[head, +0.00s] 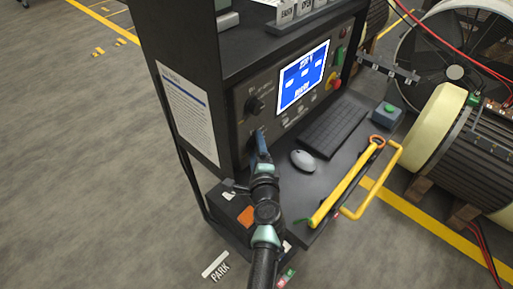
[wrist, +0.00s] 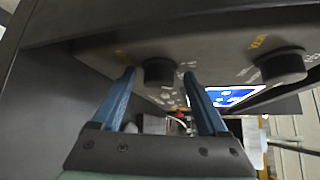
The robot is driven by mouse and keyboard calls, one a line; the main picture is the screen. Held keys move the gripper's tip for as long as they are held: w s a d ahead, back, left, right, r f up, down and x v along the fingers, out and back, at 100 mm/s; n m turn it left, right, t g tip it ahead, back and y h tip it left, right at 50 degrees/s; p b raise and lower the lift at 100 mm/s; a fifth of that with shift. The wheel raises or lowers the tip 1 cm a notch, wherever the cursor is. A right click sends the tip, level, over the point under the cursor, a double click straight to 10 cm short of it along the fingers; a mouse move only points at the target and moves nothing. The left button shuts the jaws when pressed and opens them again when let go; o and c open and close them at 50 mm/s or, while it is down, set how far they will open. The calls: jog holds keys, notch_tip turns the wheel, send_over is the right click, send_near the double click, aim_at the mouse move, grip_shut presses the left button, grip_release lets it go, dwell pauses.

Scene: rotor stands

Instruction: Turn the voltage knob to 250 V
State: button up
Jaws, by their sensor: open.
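My gripper (wrist: 159,77) is open in the wrist view, its two blue fingers pointing at the panel. A dark round knob (wrist: 158,70) shows between the fingertips, with a gap on each side; I cannot tell how far the fingers reach along it. A second dark knob (wrist: 283,66) is to the right, outside the fingers, with yellow lettering beside it. The lettering is too blurred to tell which is the voltage knob. In the head view my gripper (head: 258,140) is at the panel's lower left, below the upper knob (head: 255,104); it mostly hides the lower knob. Pointer settings are unreadable.
A blue screen (head: 303,77) is on the panel, right of the knobs, with a red button (head: 334,83) beyond. The shelf holds a keyboard (head: 335,126), a mouse (head: 303,161) and a yellow-handled tool (head: 345,185). A motor (head: 455,135) stands at the right.

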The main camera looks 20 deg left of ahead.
jog(key=shift+d, duration=0.1)
jog(key=p+v, duration=0.1)
jog(key=v, duration=1.2)
jog(key=shift+w, duration=0.1)
jog(key=w+d+r+n+t, duration=0.2)
jog(key=r+n, duration=0.2)
jog(key=r, duration=0.8)
jog(key=w+d+r+n+t, duration=0.1)
jog(key=r+n+t, duration=0.15)
jog(key=r, duration=0.95)
jog(key=w+d+r+n+t, duration=0.2)
jog(key=r+n, duration=0.3)
jog(key=r, duration=0.6)
jog(key=s+d+r+n+t+h, duration=0.1)
jog(key=s+d+r+t+h, duration=0.1)
jog(key=s+r, duration=0.2)
jog(key=s+d+r+n+t+h, duration=0.1)
jog(key=s+r, duration=0.4)
jog(key=r, duration=0.6)
jog(key=s+d+r+n+t+h, duration=0.1)
jog(key=s+d+r+t+h, duration=0.3)
jog(key=r, duration=0.4)
jog(key=shift+s+d+r+h, duration=0.25)
jog(key=shift+s+d+h, duration=0.05)
jog(key=shift+s+d, duration=0.4)
